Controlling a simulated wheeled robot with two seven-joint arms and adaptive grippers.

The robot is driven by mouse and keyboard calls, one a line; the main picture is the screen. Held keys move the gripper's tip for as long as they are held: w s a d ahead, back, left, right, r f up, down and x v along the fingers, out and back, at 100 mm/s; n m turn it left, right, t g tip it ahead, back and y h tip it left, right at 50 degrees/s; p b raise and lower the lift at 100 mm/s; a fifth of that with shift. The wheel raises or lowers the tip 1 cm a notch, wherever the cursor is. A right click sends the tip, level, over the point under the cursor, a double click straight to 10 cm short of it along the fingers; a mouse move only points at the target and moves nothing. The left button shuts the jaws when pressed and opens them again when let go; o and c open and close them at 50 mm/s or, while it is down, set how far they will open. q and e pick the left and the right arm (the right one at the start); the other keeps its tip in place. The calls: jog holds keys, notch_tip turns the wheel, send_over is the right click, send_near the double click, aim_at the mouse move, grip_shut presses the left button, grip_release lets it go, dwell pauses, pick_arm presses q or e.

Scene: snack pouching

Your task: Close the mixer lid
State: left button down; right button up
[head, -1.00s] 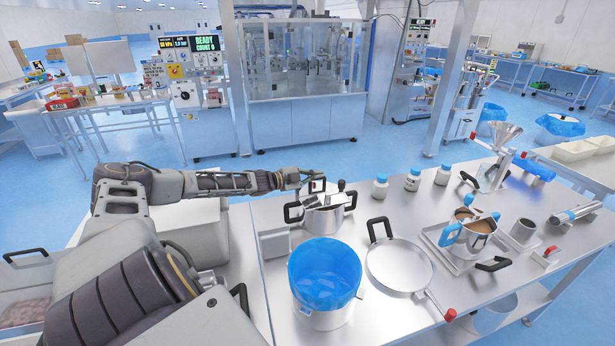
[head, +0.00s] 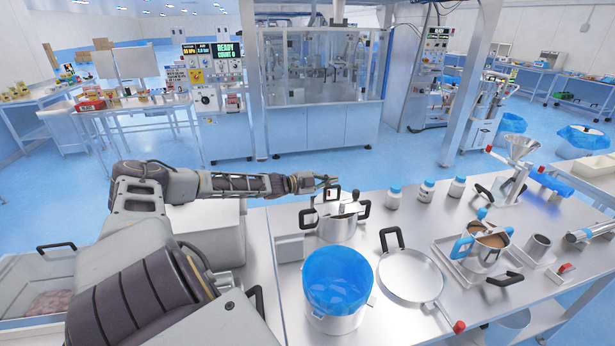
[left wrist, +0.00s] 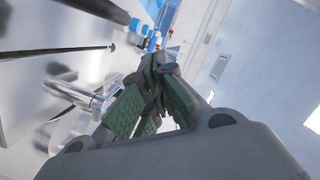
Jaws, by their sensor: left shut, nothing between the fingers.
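The steel pot (head: 337,229) with black side handles stands at the back left of the bench in the head view. I take it as the mixer. Metal parts with black knobs show on its top, but I cannot tell whether its lid is fully down. My left gripper (head: 329,183) is shut and empty just above the pot's back rim; whether it touches the lid is unclear. In the left wrist view its green-padded fingers (left wrist: 153,95) are together, with shiny metal and dark rods to their left. My right gripper is not in view.
A blue-lined pot (head: 335,325) stands in front of the mixer. A round steel pan or lid (head: 410,277) lies to its right, its red-tipped handle near the bench's front edge. White bottles (head: 394,198) stand behind. A steel jug (head: 486,252) stands on a tray further right.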

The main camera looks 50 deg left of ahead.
pick_arm(q)
jog(key=p+v, duration=0.1)
jog(key=v, duration=0.7)
jog(key=shift+s+a+r+p, duration=0.25)
jog(key=shift+a+r+p, duration=0.05)
jog(key=shift+r, duration=0.1)
dwell(0.5)
dwell(0.4)
jog(key=shift+f, duration=0.1)
